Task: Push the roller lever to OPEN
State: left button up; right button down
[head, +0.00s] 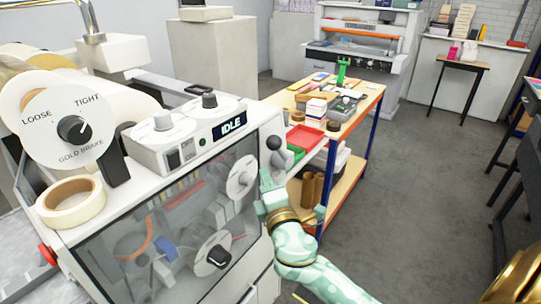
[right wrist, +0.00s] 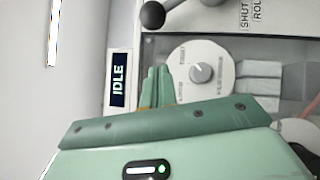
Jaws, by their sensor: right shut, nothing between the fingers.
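The roller lever has a black ball knob (head: 274,143) and a light grey arm, at the right end of the white machine (head: 195,135). In the right wrist view the knob (right wrist: 153,14) is at the top edge, and its arm runs off to the right. A label (right wrist: 250,15) beside it is partly cut off and reads "SHUT". My right gripper (head: 266,178) is pale green, shut and empty, just below the knob and apart from it. Its fingers (right wrist: 157,88) show below the knob in the wrist view. My left gripper is not in view.
The machine's display (head: 230,126) reads IDLE. A clear front cover (head: 180,225) with dials behind it lies left of my gripper. A wooden bench (head: 367,100) with trays and a red bin stands behind. Grey floor (head: 420,180) at the right is free.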

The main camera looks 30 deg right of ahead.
aim_at(279, 153)
jog(key=w+d+r, duration=0.1)
jog(key=w+d, duration=0.3)
jog(key=w, duration=0.1)
jog(key=shift+w+d+r+p, duration=0.15)
jog(key=shift+d+r+p, duration=0.05)
jog(key=shift+p, duration=0.25)
